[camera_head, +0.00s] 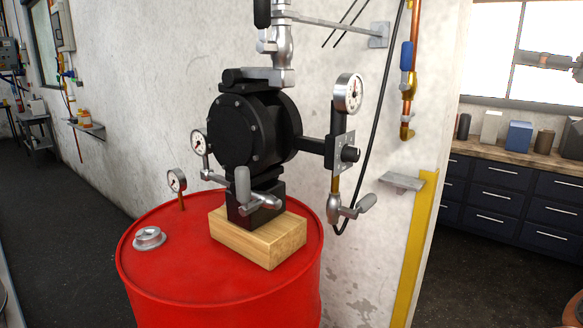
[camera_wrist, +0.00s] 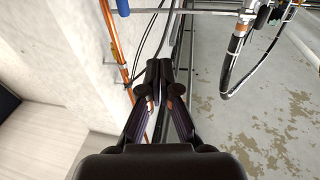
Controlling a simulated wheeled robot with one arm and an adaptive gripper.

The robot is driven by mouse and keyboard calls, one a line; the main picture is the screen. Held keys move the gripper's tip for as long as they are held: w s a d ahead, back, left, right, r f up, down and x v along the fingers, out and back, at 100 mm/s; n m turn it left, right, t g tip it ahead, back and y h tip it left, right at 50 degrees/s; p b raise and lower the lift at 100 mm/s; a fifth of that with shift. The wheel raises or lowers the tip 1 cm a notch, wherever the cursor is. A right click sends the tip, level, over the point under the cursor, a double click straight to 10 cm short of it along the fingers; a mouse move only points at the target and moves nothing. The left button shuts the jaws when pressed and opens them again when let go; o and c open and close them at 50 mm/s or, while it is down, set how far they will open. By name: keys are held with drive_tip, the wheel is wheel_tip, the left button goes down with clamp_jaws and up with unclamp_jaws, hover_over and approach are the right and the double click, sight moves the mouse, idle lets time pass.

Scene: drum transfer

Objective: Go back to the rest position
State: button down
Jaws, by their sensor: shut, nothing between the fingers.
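My gripper (camera_wrist: 160,92) shows in the wrist view, with its two black fingers drawn together and nothing between them. It points at a wall with pipes and cables and touches nothing that I can see. The head view does not show the gripper clearly. There, a red drum (camera_head: 220,290) stands by the wall with a wooden block (camera_head: 258,238) on its top. A black pump (camera_head: 250,130) sits on the block, with gauges and grey-handled valves around it.
A small shelf (camera_head: 402,181) and a yellow strip (camera_head: 414,250) are on the wall corner. Dark drawers (camera_head: 510,195) stand at the right. The floor (camera_head: 70,200) at the left is clear.

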drive_tip(key=w+a+f+m+g, duration=0.1)
drive_tip(key=a+f+g, duration=0.2)
drive_tip(key=a, duration=0.6)
drive_tip(key=a+f+m+g, duration=0.1)
drive_tip(key=a+f+g, duration=0.25)
drive_tip(key=a, duration=0.65)
drive_tip(key=s+a+f+m+g+h, duration=0.1)
drive_tip(key=s+a+f+g+h, duration=0.45)
drive_tip(key=a+f, duration=0.85)
drive_tip(key=s+f+m+g+h, duration=0.1)
drive_tip(key=s+f+m+g, duration=0.1)
drive_tip(key=s+f, duration=1.15)
drive_tip(key=s+d+f+m+g+h, duration=0.1)
drive_tip(key=s+d+f+h, duration=0.2)
drive_tip(key=s+f, duration=0.5)
drive_tip(key=s+d+f+m+g+h+p, duration=0.1)
drive_tip(key=s+d+f+h, duration=0.2)
drive_tip(key=s+d+f, duration=0.3)
wheel_tip(320, 180, down, 2)
drive_tip(key=shift+s+d+f+m+g, duration=0.3)
drive_tip(key=shift+s+m, duration=0.1)
drive_tip(key=shift+s, duration=0.6)
